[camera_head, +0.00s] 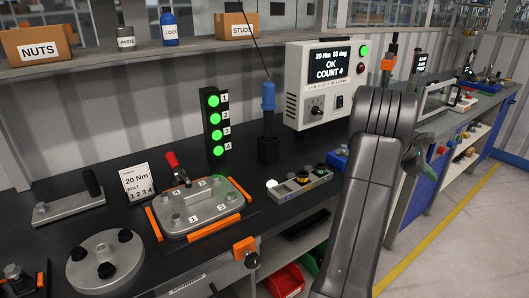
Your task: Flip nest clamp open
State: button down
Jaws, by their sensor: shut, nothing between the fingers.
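A metal cover plate (196,207) with bolts marked by small number labels lies in a nest with orange edge strips (215,229) on the dark bench. A clamp with a red handle (171,160) stands at the back edge of the plate. Its handle tilts up and back to the left; I cannot tell whether its arm presses on the plate. My arm (372,190) fills the right foreground, to the right of the nest and well apart from the clamp.
A four-light green stack (214,122) and a blue-topped driver in a holder (268,122) stand behind the nest. A "20 Nm" card (137,183) stands to its left.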

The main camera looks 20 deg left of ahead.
aim_at(170, 156)
jog(key=j+u, duration=0.25)
jog(key=u, duration=0.15)
jog(key=k+j+u, duration=0.1)
jog(key=j+u, duration=0.15)
jog(key=u, duration=0.15)
jog(key=j+u, duration=0.2)
jog(key=u, duration=0.2)
jog(key=j+u, duration=0.25)
jog(key=u, duration=0.15)
jog(key=i+j+u, duration=0.3)
jog(key=k+l, duration=0.05)
jog(key=k, duration=0.05)
